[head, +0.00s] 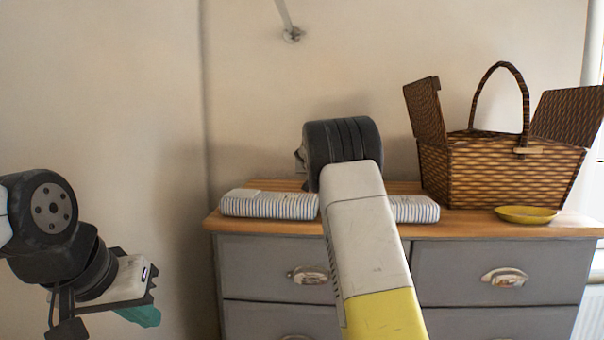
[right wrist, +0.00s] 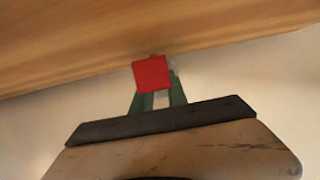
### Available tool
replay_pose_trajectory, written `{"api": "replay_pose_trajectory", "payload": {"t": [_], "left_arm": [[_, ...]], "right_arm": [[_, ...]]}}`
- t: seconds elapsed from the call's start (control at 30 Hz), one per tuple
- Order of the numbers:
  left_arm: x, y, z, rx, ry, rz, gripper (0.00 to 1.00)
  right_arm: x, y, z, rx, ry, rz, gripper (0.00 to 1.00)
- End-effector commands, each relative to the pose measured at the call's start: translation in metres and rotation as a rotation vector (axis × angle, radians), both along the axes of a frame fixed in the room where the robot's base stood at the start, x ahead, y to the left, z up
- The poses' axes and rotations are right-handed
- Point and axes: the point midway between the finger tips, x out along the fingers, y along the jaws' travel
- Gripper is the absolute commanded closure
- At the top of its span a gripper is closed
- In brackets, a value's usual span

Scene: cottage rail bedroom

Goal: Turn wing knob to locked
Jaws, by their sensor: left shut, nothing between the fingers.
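My left gripper (head: 143,303) is at the lower left in the head view, its teal fingers together and empty, away from the dresser. My right arm crosses the middle of the head view, its dark joint over the dresser top; its gripper is hidden there. In the right wrist view the green fingers of my right gripper (right wrist: 158,98) point at a flat red square (right wrist: 151,74), which covers their tips. I cannot tell whether they hold it. No wing knob can be clearly made out.
A grey dresser (head: 265,268) with a wooden top carries striped folded cloths (head: 270,204), an open wicker basket (head: 490,165) and a yellow dish (head: 525,215). A metal fitting (head: 292,35) is on the wall above. The space left of the dresser looks clear.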

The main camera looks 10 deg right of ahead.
Motion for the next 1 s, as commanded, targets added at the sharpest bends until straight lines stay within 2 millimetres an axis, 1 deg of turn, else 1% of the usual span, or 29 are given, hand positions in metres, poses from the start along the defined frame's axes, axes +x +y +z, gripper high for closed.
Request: {"api": "replay_pose_trajectory", "payload": {"t": [0.03,0.07,0.1,0.57,0.77,1.0], "left_arm": [[0.0,0.0,0.0,0.0,0.0,0.0,1.0],[0.0,0.0,0.0,0.0,0.0,0.0,1.0],[0.0,0.0,0.0,0.0,0.0,0.0,1.0],[0.0,0.0,0.0,0.0,0.0,0.0,1.0],[0.0,0.0,0.0,0.0,0.0,0.0,1.0],[0.0,0.0,0.0,0.0,0.0,0.0,1.0]], "right_arm": [[-0.0001,0.0,0.0001,0.0,0.0,0.0,0.94],[-0.0001,0.0,0.0002,0.0,0.0,0.0,0.99],[-0.0001,0.0,0.0002,0.0,0.0,0.0,1.0],[-0.0005,-0.0015,0.0006,0.003,-0.001,0.025,1.0],[-0.001,-0.0036,0.0009,0.005,-0.002,0.086,1.0],[-0.0013,-0.0057,0.0008,0.007,-0.003,0.196,1.0]]}}
